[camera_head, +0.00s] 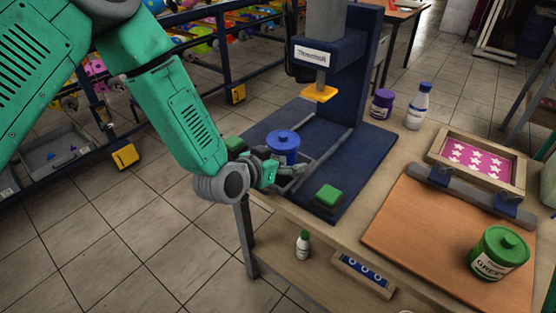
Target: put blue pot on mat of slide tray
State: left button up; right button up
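The blue pot (283,142), with a knobbed lid, stands upright at the left part of the dark blue press base. A grey-railed frame (328,158), apparently the slide tray, lies beside it under the press head. The mat cannot be made out; the pot and my gripper cover part of that area. My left gripper (292,174) is at the near side of the pot, low and close to its foot. Its dark fingers overlap the pot's lower edge in the picture, so contact and finger opening are unclear. My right gripper is out of view.
The press (328,55) with its yellow head rises behind the tray. A green button box (328,196) sits on the near base edge. A purple pot (382,103), white bottle (418,106), pink star screen (478,160) and green pot (499,252) stand right.

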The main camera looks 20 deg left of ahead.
pick_arm(q)
jog(key=s+a, duration=0.1)
jog(key=s+a+r, duration=0.1)
jog(key=s, duration=0.1)
jog(key=s+a+r, duration=0.1)
jog(key=s, duration=0.1)
jog(key=shift+s+a+r+p, duration=0.1)
jog(key=shift+s+a+p, duration=0.1)
jog(key=shift+a+p, duration=0.15)
jog(key=s, duration=0.1)
jog(key=s+r, duration=0.1)
jog(key=s, duration=0.1)
jog(key=s+r, duration=0.1)
jog(key=shift+s+d+r, duration=0.1)
jog(key=shift+s+d, duration=0.1)
jog(key=shift+d, duration=0.05)
jog(key=shift+s+r, duration=0.1)
jog(key=shift+s, duration=0.05)
jog(key=s+a+f+n+g+y, duration=0.1)
jog(key=s+a+f+g, duration=0.1)
jog(key=s+f+g, duration=0.2)
jog(key=s+a+f+n+g+y, duration=0.1)
jog(key=s+a+f+g+y, duration=0.1)
jog(key=s+f, duration=0.8)
jog(key=s+a+f+n+g+y, duration=0.1)
jog(key=s+a+f+g, duration=0.3)
jog(key=s, duration=0.8)
jog(key=shift+a+f+g+y, duration=0.3)
jog(key=shift+f+g, duration=0.7)
jog(key=shift+f, duration=0.65)
